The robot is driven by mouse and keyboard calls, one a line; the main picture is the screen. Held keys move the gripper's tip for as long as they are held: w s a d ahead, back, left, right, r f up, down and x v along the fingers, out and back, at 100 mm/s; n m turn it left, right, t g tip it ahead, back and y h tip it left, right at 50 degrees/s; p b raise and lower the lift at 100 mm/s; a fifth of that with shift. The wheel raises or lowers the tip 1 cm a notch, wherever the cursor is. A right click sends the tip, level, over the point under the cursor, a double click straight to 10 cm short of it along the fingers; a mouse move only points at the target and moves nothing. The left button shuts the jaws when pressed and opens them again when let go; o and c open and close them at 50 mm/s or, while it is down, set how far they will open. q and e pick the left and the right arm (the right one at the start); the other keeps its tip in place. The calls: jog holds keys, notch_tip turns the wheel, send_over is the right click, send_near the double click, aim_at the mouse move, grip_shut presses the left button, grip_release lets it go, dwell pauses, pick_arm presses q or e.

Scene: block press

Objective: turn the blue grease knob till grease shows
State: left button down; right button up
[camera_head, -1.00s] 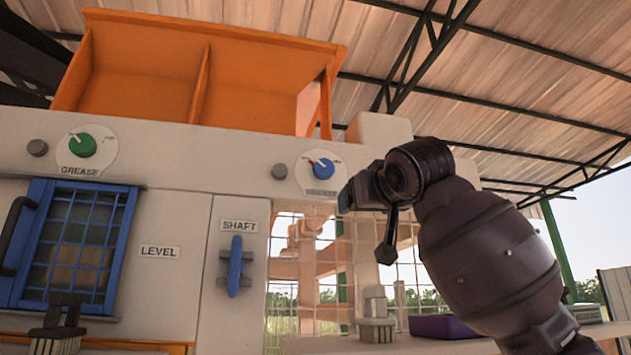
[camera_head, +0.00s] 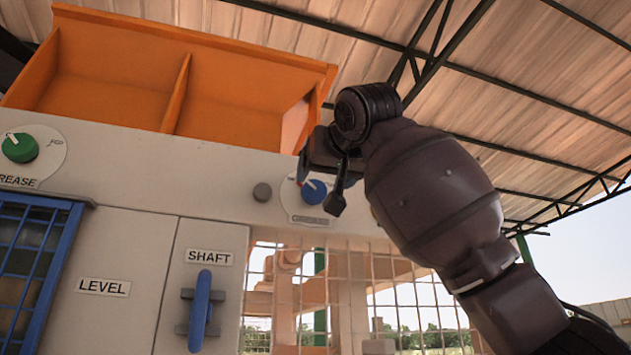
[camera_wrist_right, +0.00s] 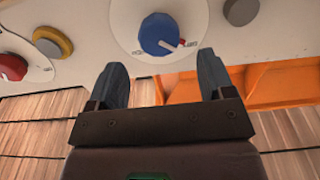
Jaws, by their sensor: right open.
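The blue grease knob (camera_head: 313,190) sits on a round white dial plate (camera_head: 301,211) on the machine's pale front panel. In the head view my right gripper (camera_head: 335,198) is in front of the plate and hides part of it. In the right wrist view the blue knob (camera_wrist_right: 159,34) shows whole, with a red and white pointer at its lower right. My right gripper (camera_wrist_right: 163,78) is open, its two fingers apart on either side below the knob and not around it. No grease can be made out. My left gripper is in neither view.
A green knob (camera_head: 19,147) on a dial marked GREASE is at the left. A grey button (camera_head: 262,192) sits beside the blue knob's plate. Above is an orange hopper (camera_head: 110,85). A blue SHAFT handle (camera_head: 201,310) and a wire mesh (camera_head: 410,300) are below.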

aim_at(316, 187)
jog(key=shift+p+x, duration=0.9)
jog(key=shift+x, duration=1.8)
jog(key=c, duration=0.9)
